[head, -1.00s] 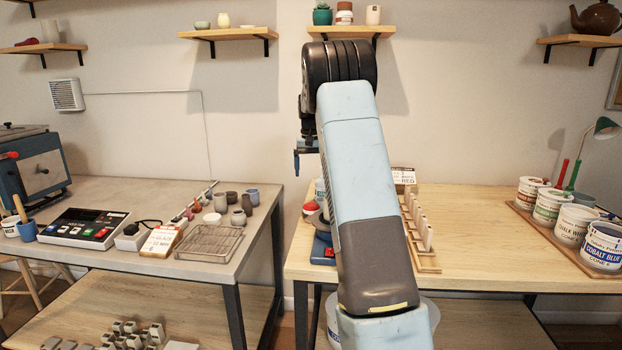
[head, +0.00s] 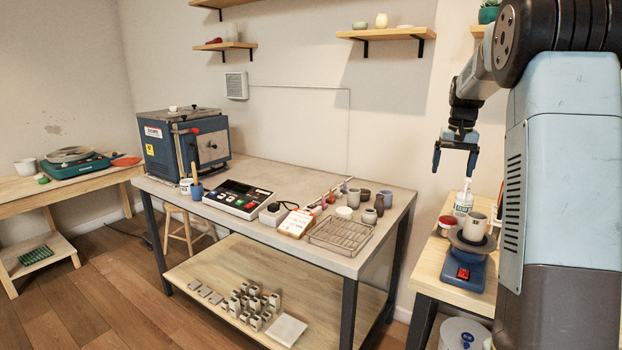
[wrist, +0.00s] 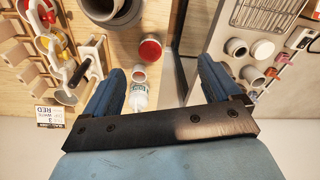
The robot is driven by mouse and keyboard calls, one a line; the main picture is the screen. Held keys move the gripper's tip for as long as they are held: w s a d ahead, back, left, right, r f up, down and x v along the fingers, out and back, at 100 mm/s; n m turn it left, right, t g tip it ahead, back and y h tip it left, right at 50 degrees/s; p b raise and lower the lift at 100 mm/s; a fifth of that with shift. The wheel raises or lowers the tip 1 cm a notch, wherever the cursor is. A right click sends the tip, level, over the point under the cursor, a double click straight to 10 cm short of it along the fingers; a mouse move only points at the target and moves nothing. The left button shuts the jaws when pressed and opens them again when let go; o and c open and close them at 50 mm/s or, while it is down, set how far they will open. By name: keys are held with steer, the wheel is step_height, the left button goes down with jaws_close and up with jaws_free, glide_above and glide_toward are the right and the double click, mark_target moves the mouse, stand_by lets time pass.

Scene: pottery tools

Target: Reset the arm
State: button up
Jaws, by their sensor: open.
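My gripper (head: 456,172) shows in the head view at the end of my raised arm, pointing down. Its two fingers are apart and nothing is between them. It hangs in the air above the left part of the right-hand wooden bench (head: 428,262). In the wrist view my gripper (wrist: 172,85) also shows with its fingers spread. The large blue arm links cover the right side of the head view.
A blue scale-like device (head: 463,268) with a grey cup (head: 475,227) stands on the right bench. The grey-topped table (head: 310,182) holds a wire rack (head: 340,235), small pots and a control box (head: 238,198). A blue kiln (head: 180,150) stands at its left. Wall shelves (head: 386,34) hang above.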

steer(key=s+a+r+n+t, duration=0.1)
steer(key=s+a+r, duration=0.4)
steer(key=s, duration=0.5)
steer(key=s+a+r+n+t, duration=0.1)
steer(key=s+a+r, duration=0.1)
steer(key=s+a, duration=0.65)
steer(key=s+a+f+t, duration=0.1)
steer(key=s+a+f, duration=0.1)
steer(key=s, duration=0.8)
steer(key=s+a+f+n+t, duration=0.1)
steer(key=s+f, duration=0.3)
steer(key=s, duration=0.6)
steer(key=shift+s+a+t, duration=0.3)
steer(key=shift+s+a, duration=0.1)
steer(key=shift+a, duration=0.5)
